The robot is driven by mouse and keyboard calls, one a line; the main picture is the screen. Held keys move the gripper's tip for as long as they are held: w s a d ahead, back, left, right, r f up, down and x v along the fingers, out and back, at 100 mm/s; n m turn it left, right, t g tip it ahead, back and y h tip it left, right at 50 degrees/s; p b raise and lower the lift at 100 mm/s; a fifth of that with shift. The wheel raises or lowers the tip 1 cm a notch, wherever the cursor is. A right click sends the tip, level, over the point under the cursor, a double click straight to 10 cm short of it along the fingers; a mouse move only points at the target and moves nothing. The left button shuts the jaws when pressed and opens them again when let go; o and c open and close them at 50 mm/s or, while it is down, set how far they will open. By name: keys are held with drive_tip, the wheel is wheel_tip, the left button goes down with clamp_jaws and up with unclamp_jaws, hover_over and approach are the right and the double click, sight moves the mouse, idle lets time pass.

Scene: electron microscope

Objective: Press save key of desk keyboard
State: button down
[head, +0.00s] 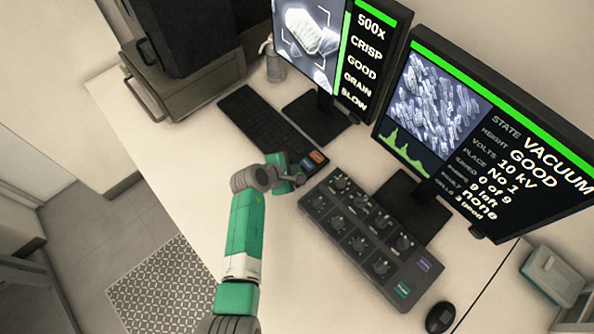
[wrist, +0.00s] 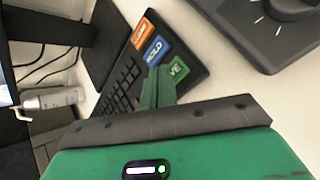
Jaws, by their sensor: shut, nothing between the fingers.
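The black desk keyboard (head: 262,122) lies on the white desk, left of the knob panel. In the wrist view its end (wrist: 133,75) carries an orange key (wrist: 141,36), a blue key reading "HOLD" (wrist: 154,50) and a green key (wrist: 177,69) whose visible letters end in "VE". My gripper (wrist: 157,85) is shut and empty, its green fingertips beside the green key and overlapping its left part in the picture. I cannot tell whether they touch it. In the head view my gripper (head: 298,178) is at the keyboard's near right end and hides the green key.
A grey knob panel (head: 362,235) stands close to the right of my gripper. Two monitors (head: 440,125) stand behind. A bottle (head: 274,66) is past the keyboard's far end. A mouse (head: 440,317) lies at the lower right. The desk left of the keyboard is clear.

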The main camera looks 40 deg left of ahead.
drive_tip(key=shift+f, duration=0.4)
idle(0.3)
drive_tip(key=shift+r, duration=0.1)
drive_tip(key=shift+r+p, duration=0.65)
drive_tip(key=shift+r, duration=0.05)
drive_tip(key=shift+r, duration=0.1)
wheel_tip(320, 180, up, 5)
drive_tip(key=p, duration=0.5)
idle(0.7)
